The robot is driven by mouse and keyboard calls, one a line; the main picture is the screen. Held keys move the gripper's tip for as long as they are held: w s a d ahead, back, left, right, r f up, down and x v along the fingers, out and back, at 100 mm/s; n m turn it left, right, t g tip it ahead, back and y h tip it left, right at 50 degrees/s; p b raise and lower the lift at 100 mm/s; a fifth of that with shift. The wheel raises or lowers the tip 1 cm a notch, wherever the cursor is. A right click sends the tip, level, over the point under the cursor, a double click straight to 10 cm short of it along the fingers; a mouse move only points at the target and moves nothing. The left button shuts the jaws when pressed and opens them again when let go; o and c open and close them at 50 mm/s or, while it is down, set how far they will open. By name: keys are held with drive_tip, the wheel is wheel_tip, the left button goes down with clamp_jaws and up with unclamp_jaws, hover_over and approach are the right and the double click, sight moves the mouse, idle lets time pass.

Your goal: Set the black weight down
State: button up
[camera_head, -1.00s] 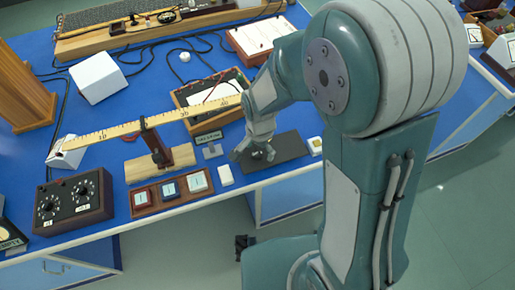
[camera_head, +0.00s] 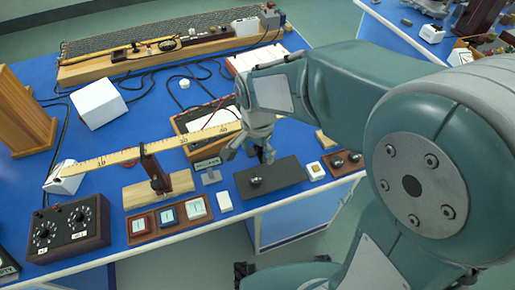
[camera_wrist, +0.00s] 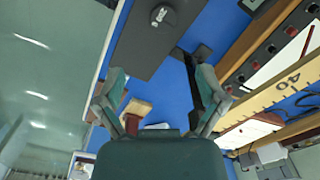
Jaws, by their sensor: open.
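The black weight (camera_head: 256,182) is a small dark, shiny round piece. It stands on a dark flat plate (camera_head: 285,175) near the front edge of the blue bench. My gripper (camera_head: 248,153) is open and empty, above and behind the weight and apart from it. In the wrist view, the weight (camera_wrist: 163,15) shows near the top edge on the dark plate (camera_wrist: 150,45), beyond my spread fingers (camera_wrist: 158,95).
A wooden ruler beam (camera_head: 95,163) on a stand (camera_head: 155,170) lies left of my gripper. A black dial box (camera_head: 68,226) is at front left.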

drive_tip(key=shift+r, duration=0.35)
drive_tip(key=s+d+r+n+t, duration=0.5)
drive_tip(key=s+d+r+n, duration=0.3)
drive_tip(key=s+d+r, duration=0.3)
drive_tip(key=shift+s+d+r+t, duration=0.15)
drive_tip(key=shift+s+d+t, duration=0.15)
drive_tip(key=shift+s+d, duration=0.3)
drive_tip(key=shift+d, duration=0.1)
